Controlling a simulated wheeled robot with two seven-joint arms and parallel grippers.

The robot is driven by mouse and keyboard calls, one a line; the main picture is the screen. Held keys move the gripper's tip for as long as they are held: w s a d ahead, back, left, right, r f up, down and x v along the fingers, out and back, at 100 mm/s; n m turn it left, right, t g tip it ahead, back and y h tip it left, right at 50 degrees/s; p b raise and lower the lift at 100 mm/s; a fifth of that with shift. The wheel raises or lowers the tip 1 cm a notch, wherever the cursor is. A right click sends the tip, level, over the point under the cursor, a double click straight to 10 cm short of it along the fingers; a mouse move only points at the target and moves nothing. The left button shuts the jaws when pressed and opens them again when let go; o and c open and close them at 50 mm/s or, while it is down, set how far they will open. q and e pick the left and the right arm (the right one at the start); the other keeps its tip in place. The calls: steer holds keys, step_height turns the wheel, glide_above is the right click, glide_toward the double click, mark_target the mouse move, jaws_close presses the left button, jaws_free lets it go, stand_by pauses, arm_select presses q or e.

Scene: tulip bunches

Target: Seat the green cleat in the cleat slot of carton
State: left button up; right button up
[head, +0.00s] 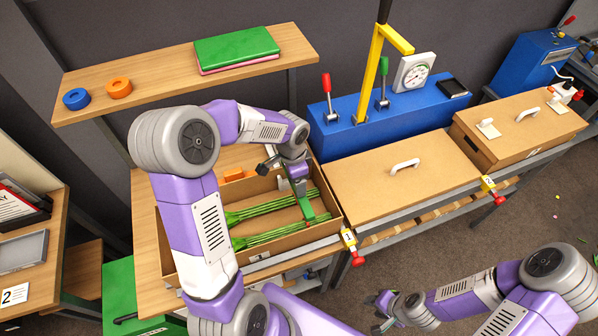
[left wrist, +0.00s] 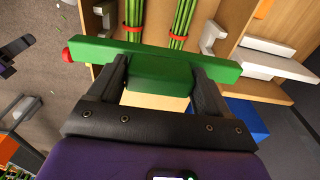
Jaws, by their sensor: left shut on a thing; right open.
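The green cleat (head: 305,207) is a long bar with a raised block, held in my left gripper (head: 298,184) over the right part of the open carton (head: 292,242) labelled 1. In the left wrist view the fingers (left wrist: 158,85) are shut on the block of the cleat (left wrist: 205,66), and the bar lies across beyond them. Green stem bunches (head: 262,209) with red bands (left wrist: 178,36) lie in the carton. White brackets (left wrist: 214,36) stand beside the stems. I cannot tell whether the cleat touches the carton. My right gripper (head: 380,311) is open and empty over the floor.
Two closed cartons (head: 385,185) (head: 515,125) with white handles stand to the right. A blue press (head: 345,130) with a yellow lever is behind. A wooden shelf (head: 165,82) holds tape rolls and a green book. Red-knobbed clamps (head: 350,243) line the front rail.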

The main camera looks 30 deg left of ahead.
arm_select(q)
steer(key=shift+s, duration=0.1)
steer(key=shift+f, duration=0.3)
steer(key=shift+f+b, duration=2.3)
steer(key=shift+f, duration=0.35)
steer(key=shift+f+b, duration=1.85)
steer(key=shift+f, duration=0.4)
steer(key=o, duration=1.1)
steer(key=shift+r, duration=0.1)
step_height(320, 180, up, 8)
steer(key=shift+a+f+p, duration=0.15)
steer(key=shift+f+p, duration=0.1)
steer(key=shift+p, duration=0.35)
